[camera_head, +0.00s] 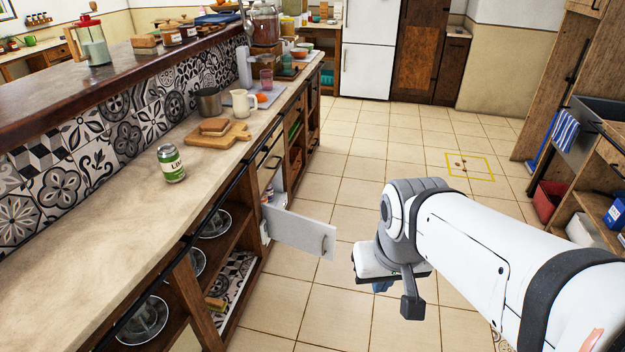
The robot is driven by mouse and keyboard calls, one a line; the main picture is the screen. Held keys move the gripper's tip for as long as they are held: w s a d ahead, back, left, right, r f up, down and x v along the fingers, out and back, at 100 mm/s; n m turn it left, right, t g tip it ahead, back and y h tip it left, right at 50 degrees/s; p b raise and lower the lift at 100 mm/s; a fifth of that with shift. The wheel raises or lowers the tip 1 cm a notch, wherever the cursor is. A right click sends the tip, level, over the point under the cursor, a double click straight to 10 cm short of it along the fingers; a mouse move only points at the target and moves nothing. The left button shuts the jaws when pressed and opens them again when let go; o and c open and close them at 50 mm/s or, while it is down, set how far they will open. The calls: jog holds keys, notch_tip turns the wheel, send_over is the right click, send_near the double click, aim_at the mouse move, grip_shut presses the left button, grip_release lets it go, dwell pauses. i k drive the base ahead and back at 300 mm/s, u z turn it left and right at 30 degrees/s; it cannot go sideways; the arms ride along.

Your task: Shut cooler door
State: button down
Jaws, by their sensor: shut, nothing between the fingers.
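The cooler door (298,232) is a small white-grey panel with a handle near its free edge. It stands open, sticking out from the counter front into the aisle. Behind it, the cooler compartment (276,186) shows a few items inside, partly hidden by the door. My gripper (382,286) hangs below the grey wrist to the right of the door, apart from it and over the floor. It is shut and empty, and its fingertips show only in part.
Open shelves with metal bowls (145,318) lie under the counter (110,235). Wooden shelving stands at the right.

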aim_at(311, 236)
jog(key=i, duration=1)
